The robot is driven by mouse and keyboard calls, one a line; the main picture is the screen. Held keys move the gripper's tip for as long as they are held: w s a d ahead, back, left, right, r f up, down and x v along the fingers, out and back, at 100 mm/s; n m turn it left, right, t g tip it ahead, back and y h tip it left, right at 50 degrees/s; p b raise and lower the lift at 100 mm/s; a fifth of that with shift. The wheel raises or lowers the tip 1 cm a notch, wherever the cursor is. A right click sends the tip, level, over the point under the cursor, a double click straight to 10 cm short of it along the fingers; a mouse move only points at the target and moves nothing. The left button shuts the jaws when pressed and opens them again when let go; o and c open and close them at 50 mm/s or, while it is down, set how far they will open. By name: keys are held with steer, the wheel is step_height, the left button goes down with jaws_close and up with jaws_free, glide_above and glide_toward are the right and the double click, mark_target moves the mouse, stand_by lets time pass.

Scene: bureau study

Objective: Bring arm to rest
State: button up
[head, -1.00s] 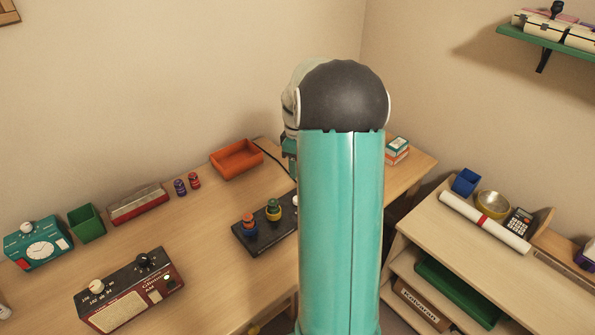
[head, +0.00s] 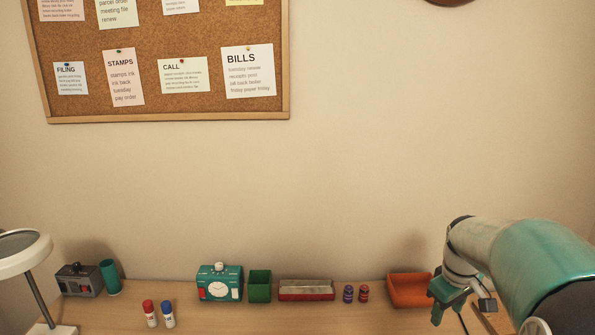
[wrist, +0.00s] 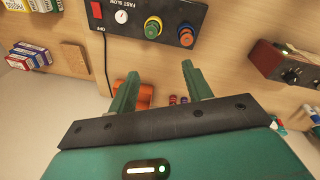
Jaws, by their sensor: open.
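My arm shows at the right of the head view, with my gripper (head: 446,303) hanging at its end over the desk, close beside the orange tray (head: 408,291). In the wrist view the two green fingers of my gripper (wrist: 160,75) stand apart, with nothing between them. Beyond them lie the wooden desk surface (wrist: 225,60) and a black panel (wrist: 178,15) with a dial and green and orange knobs. The fingers look clear of the panel. Part of the orange tray shows behind the left finger.
Along the wall stand a teal clock device (head: 219,283), a green bin (head: 260,286), a red-and-grey box (head: 306,290) and small spools (head: 348,294). A lamp (head: 25,255) is at far left. A dark red radio (wrist: 290,65) and small boxes (wrist: 30,55) flank the wrist view.

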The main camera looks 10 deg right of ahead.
steer(key=s+a+r+m+t, duration=0.1)
steer(key=s+a+r+t, duration=0.1)
steer(key=s+a, duration=0.6)
steer(key=s+a+r+m+t+y, duration=0.1)
steer(key=s+a+r, duration=0.3)
steer(key=a, duration=1.1)
steer(key=s+m+t, duration=0.1)
steer(key=s, duration=0.2)
steer(key=shift+s+a+r, duration=0.2)
steer(key=shift+s+a, duration=0.1)
steer(key=shift+s, duration=0.1)
